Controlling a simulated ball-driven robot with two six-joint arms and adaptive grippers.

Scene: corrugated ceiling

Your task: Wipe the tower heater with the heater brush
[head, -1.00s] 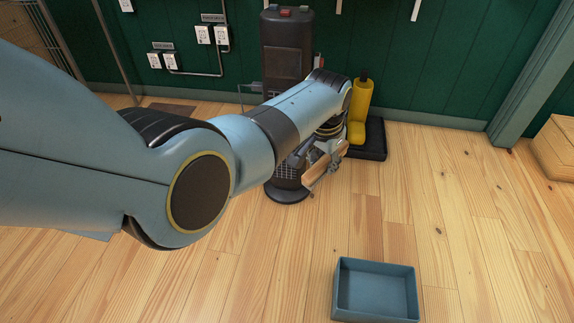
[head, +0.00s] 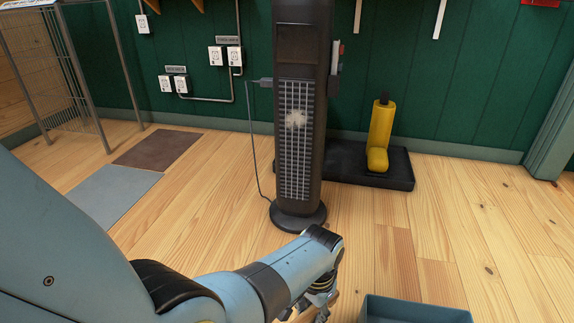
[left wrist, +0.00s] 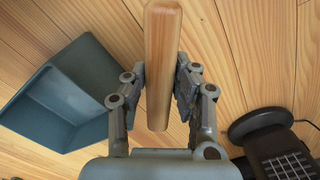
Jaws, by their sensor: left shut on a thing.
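The tower heater (head: 300,55) is a tall black column standing on a round base, with a pale dusty patch on its light grille. Its base and lower grille also show at the lower right of the left wrist view (left wrist: 262,122). My left gripper (left wrist: 162,85) is shut on a wooden handle, apparently of the heater brush (left wrist: 162,30); the bristles are out of view. In the head view, my left gripper (head: 318,303) is low in the picture, below the heater's base, and partly hidden by my arm. My right gripper is not in view.
A blue open tray (head: 415,310) lies on the floor at the bottom right, and also shows in the left wrist view (left wrist: 60,95). A yellow upright object (head: 381,140) stands on a black tray (head: 345,165) behind the heater. A cord runs beside the heater's left side.

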